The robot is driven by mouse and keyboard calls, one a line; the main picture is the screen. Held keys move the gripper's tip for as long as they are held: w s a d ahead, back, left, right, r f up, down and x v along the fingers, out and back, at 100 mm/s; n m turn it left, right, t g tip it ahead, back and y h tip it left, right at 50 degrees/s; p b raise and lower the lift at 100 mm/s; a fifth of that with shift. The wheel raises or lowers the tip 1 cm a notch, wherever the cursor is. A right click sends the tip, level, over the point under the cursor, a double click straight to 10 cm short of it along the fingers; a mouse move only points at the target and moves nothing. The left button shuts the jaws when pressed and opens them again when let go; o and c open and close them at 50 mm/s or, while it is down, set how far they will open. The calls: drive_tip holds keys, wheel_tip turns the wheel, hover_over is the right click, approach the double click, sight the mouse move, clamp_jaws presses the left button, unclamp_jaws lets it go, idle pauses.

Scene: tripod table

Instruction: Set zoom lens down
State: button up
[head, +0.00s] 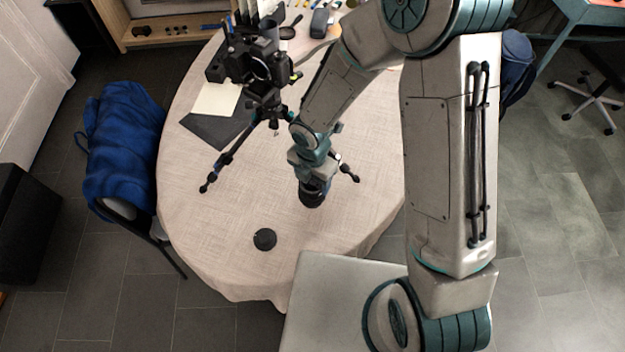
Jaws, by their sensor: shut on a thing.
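The zoom lens (312,195) is a dark cylinder under my gripper (310,178), over the right-middle part of the cloth-covered table (215,255). My gripper points down and is shut on the lens; its fingertips are mostly hidden by the wrist. The lens looks upright. I cannot tell from this view whether its lower end touches the cloth. A black tripod (262,108) stands just to the left and behind, with one leg foot close to the right of the lens.
A round black disc (265,239) lies on the cloth, front left of the lens. Dark and cream sheets (217,99) lie left of the tripod. A chair with a blue cloth (125,145) stands at the left. The table's front left is mostly clear.

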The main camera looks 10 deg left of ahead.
drive_tip(key=shift+f, duration=0.55)
drive_tip(key=o, duration=1)
drive_tip(key=shift+o, duration=0.2)
wheel_tip(320, 180, up, 12)
drive_tip(key=p, duration=0.1)
